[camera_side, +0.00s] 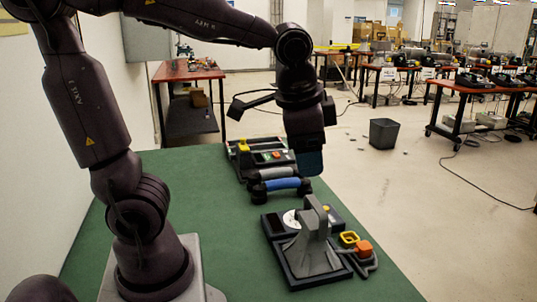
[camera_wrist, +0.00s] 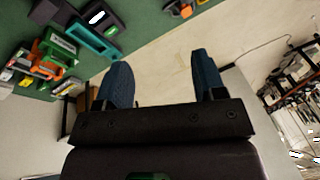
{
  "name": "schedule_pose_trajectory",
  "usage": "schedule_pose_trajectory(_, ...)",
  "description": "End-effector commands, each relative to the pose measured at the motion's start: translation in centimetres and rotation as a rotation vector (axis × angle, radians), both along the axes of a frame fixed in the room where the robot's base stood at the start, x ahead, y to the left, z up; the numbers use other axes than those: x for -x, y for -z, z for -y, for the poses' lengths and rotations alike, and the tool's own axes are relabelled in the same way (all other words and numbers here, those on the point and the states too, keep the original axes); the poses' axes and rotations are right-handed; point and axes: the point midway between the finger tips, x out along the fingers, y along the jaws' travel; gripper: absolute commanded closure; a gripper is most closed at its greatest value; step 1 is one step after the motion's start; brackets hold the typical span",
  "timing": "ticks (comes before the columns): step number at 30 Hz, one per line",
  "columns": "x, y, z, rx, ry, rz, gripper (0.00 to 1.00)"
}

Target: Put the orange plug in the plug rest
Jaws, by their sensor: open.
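An orange plug (camera_side: 364,247) shows in the side view at the right side of the near phone unit, with a grey cable curling beside it. A yellow ring-like piece (camera_side: 348,238) sits just behind and left of it; I cannot tell surely whether this is the plug rest. My gripper (camera_side: 310,162) is above the table, behind the near unit and well above and left of the plug. In the wrist view its two blue fingers (camera_wrist: 161,82) are wide apart with nothing between them. A small orange piece (camera_wrist: 184,9) shows at that view's top edge; I cannot tell whether it is the plug.
The near phone unit (camera_side: 277,226) carries a tall grey bracket (camera_side: 314,232). A blue handset (camera_side: 280,184) lies between it and a far unit (camera_side: 244,160). The green table (camera_side: 180,185) is clear to the left of the units. A bin (camera_side: 383,134) stands on the floor.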

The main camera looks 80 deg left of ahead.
Motion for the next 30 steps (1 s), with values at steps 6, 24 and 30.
schedule_pose_trajectory(6,5.3,-0.6,0.9,0.179,-0.175,0.197,0.37)
schedule_pose_trajectory(24,6.8,-0.4,1.3,0.247,-0.240,0.263,0.37)
schedule_pose_trajectory(30,6.8,-0.4,1.3,0.247,-0.239,0.263,0.37)
